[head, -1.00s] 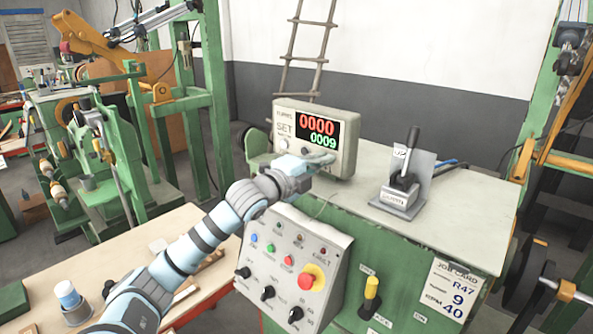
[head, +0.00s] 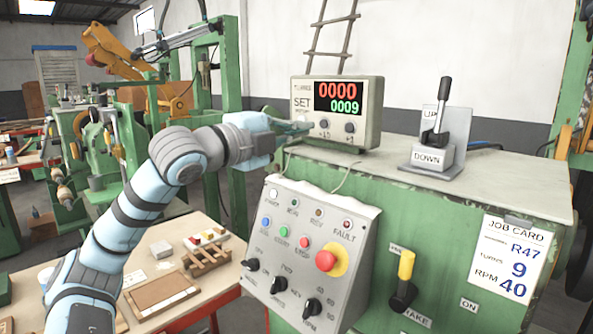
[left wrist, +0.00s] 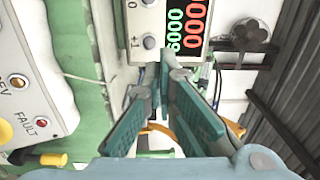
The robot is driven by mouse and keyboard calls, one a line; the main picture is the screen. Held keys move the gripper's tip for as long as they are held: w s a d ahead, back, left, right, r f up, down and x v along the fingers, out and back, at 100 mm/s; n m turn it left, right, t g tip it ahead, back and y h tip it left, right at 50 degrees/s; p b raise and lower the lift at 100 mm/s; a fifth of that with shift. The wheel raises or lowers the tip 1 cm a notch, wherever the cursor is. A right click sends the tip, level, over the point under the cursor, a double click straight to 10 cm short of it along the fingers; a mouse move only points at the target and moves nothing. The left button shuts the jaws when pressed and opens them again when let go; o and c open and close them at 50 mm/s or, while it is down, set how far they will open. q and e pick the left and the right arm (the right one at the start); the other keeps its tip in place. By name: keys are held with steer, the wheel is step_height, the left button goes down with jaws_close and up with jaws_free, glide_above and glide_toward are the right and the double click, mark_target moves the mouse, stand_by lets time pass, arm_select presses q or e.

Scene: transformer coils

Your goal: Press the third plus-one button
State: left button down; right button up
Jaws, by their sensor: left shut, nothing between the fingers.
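The counter box (head: 368,100) stands on the green cabinet, with 0000 in red above 0009 in green on its display (head: 336,97). The +1 button also shows in the left wrist view (left wrist: 149,42). I see one button marked +1, not several. My left gripper (head: 303,127) is shut and empty, at the box's lower left in the head view. Its fingertips (left wrist: 164,55) appear apart from the +1 button. My right gripper is not in view.
A lever stand (head: 432,155) marked UP and DOWN stands right of the box. The sloped control panel (head: 300,255) below carries knobs and a red emergency button (head: 326,261). A job card (head: 513,258) reads R47, 9 and 40. The cabinet top (head: 500,180) at right is clear.

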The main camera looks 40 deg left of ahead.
arm_select(q)
steer(key=shift+t+y, duration=0.7)
steer(key=s+a+r, duration=0.1)
steer(key=r, duration=0.1)
steer(key=s+a+r+b, duration=0.1)
steer(key=s, duration=0.1)
steer(key=shift+s+a+r, duration=0.15)
steer(key=shift+s+r, duration=0.1)
steer(key=shift+r, duration=0.1)
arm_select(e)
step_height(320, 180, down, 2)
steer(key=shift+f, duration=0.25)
